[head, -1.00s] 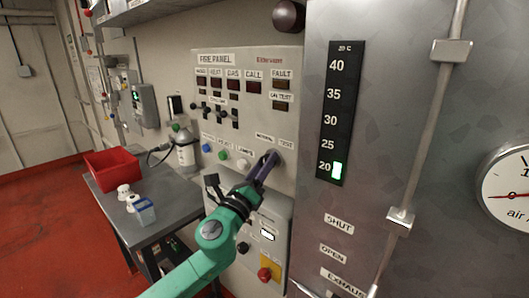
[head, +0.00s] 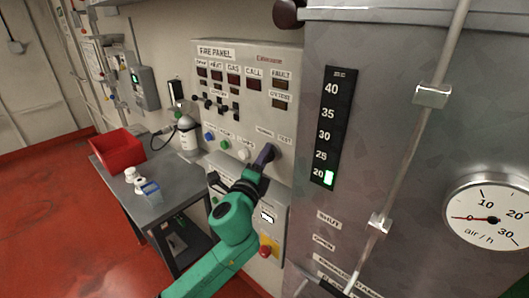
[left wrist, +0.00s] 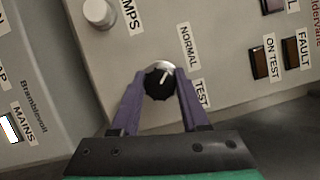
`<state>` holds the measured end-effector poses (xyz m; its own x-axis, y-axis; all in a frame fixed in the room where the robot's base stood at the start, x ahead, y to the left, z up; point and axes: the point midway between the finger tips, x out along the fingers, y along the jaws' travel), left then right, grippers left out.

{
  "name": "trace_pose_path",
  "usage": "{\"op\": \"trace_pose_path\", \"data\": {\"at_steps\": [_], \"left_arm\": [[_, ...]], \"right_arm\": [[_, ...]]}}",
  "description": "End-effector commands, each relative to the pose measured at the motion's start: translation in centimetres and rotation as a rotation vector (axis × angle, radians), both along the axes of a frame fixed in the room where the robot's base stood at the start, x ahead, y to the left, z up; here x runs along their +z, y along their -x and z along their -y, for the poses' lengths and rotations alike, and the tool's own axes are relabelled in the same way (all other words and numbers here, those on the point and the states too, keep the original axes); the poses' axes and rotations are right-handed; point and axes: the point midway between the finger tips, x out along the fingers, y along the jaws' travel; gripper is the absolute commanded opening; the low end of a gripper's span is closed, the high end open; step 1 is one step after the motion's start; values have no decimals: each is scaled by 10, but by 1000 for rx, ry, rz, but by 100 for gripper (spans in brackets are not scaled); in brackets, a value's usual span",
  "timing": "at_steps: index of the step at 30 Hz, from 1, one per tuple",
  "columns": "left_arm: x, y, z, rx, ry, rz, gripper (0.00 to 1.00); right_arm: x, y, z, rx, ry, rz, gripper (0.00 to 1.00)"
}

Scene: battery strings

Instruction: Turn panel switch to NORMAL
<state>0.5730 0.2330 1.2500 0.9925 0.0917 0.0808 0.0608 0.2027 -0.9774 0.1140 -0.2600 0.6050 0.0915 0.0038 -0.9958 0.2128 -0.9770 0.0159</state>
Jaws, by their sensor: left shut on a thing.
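The panel switch is a round black knob with a white pointer mark, clearest in the left wrist view (left wrist: 160,82). It sits on the grey fire panel (head: 208,90) near the NORMAL label (left wrist: 187,45) and the TEST label (left wrist: 201,93). In the wrist view its white mark points up and slightly right, between the two labels. My left gripper (left wrist: 160,90) has its purple fingers shut on the knob, one on each side. In the head view the left gripper (head: 264,156) covers most of the switch.
Blue, green and white buttons (head: 225,144) sit left of the switch. A red knob on yellow (head: 266,250) is below. The grey cabinet (head: 400,100) stands close on the right. A table (head: 185,185) with a red bin (head: 118,152) is at left.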

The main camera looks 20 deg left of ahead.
Motion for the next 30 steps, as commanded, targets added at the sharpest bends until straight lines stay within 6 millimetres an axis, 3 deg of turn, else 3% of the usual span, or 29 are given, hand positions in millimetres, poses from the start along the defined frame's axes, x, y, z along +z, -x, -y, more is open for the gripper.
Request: {"op": "trace_pose_path", "data": {"at_steps": [17,18,19,30], "left_arm": [[0,0,0,1,33,-9,0],[0,0,0,1,33,-9,60],[0,0,0,1,32,-9,72],[-1,2,0,0,31,-9,74]], "right_arm": [[4,0,0,0,0,0,0],[4,0,0,0,0,0,0],[4,0,0,0,0,0,0],[2,0,0,0,0,0,0]]}}
